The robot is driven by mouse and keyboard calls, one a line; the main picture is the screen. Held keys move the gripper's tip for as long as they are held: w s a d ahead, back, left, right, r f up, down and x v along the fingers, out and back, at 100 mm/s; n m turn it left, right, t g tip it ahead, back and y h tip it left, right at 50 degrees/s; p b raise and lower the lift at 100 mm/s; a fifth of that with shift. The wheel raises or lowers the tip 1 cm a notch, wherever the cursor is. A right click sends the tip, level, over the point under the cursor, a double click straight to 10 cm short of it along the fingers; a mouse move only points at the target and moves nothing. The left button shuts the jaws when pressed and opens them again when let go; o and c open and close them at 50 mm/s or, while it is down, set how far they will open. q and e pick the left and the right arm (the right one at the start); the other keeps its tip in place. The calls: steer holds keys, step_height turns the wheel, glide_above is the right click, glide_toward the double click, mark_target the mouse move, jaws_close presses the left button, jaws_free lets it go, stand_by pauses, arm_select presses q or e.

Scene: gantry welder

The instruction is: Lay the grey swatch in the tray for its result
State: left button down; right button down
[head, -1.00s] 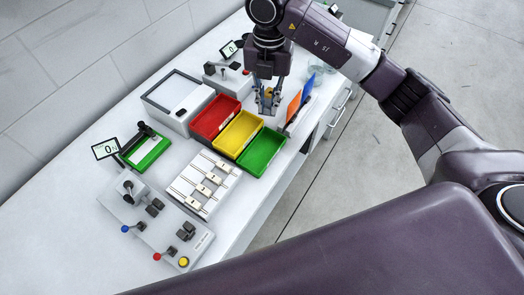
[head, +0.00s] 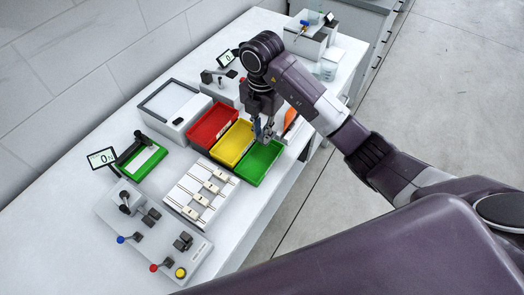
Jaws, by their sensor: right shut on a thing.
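My right gripper (head: 265,137) points down over the upper left end of the green tray (head: 263,177), close to its border with the yellow tray (head: 237,137). It is shut on a small, thin greyish piece, which I take for the grey swatch; its outline is hard to tell from the fingers. A bit of blue shows at the fingers' left side. The red tray (head: 211,124) stands left of the yellow one. My left gripper is not in view.
An orange swatch (head: 290,117) stands right of the trays, partly behind my arm. The front bench strip is clear.

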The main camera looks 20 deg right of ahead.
step_height(320, 180, down, 3)
steer(key=shift+p, duration=0.5)
steer(key=p, duration=0.1)
glide_above(262, 158)
step_height(262, 158, down, 5)
steer(key=shift+f, duration=0.15)
steer(key=shift+f+b, duration=0.45)
steer(key=shift+f, duration=0.15)
steer(key=c, duration=1.9)
jaws_free()
